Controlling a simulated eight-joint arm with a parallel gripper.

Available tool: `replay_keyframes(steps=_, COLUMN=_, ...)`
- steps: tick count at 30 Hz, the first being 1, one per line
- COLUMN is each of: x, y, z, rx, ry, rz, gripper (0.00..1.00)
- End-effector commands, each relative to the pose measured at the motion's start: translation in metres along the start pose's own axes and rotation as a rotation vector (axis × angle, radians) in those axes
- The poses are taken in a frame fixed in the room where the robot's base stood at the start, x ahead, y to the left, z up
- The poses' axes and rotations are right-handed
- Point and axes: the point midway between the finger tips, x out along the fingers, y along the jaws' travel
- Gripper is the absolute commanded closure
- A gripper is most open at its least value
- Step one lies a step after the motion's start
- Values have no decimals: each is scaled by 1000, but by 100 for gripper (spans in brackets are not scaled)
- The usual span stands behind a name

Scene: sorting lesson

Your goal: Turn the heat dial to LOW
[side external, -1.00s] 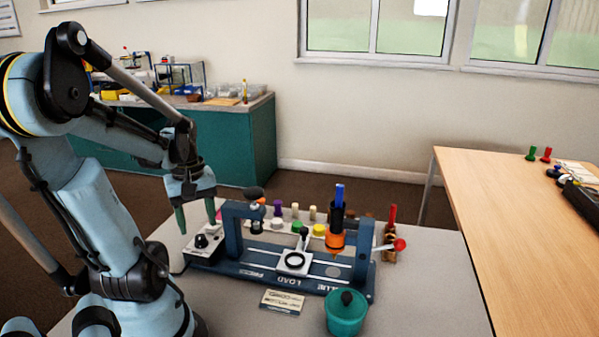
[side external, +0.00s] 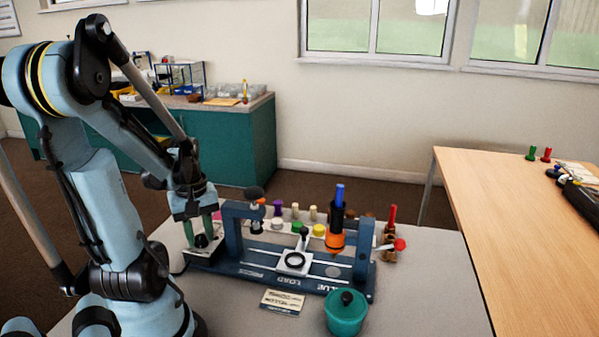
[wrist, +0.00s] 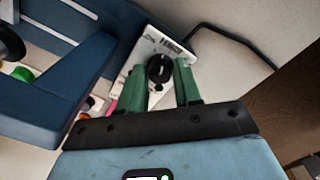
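The heat dial is a black round knob (side external: 201,240) on a white-topped control box (side external: 206,252) at the left end of the blue fixture. My gripper (side external: 202,238) points down over this box, with its green fingers on either side of the knob. In the wrist view the knob (wrist: 159,70) lies between the two fingertips (wrist: 160,68), with little room on each side. The fingers are apart and I see no clear grip on the knob. The printing on the box (wrist: 170,45) is too small to read, so the dial's setting cannot be told.
The blue fixture's upright frame (side external: 231,230) stands close to the right of my gripper. A white ring-topped slide (side external: 294,262), an orange-and-black tool (side external: 336,240) and a teal lidded pot (side external: 346,314) are further right. A cable (wrist: 235,32) runs behind the box.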

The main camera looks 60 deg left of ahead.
Motion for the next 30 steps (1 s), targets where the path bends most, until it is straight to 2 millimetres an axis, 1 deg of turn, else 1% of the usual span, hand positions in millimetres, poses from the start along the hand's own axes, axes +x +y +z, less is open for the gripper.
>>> replay_keyframes(steps=1, x=0, y=0, z=0, rx=0, ry=0, rz=0, gripper=75)
replay_keyframes(steps=3, x=0, y=0, z=0, rx=0, ry=0, rz=0, gripper=86)
replay_keyframes(steps=6, x=0, y=0, z=0, rx=0, ry=0, rz=0, gripper=99)
replay_keyframes(steps=11, x=0, y=0, z=0, rx=-11, ry=0, rz=0, gripper=99)
replay_keyframes(steps=17, x=0, y=0, z=0, rx=-83, ry=0, rz=0, gripper=99)
replay_keyframes(steps=30, x=0, y=0, z=0, rx=-370, ry=0, rz=0, gripper=99)
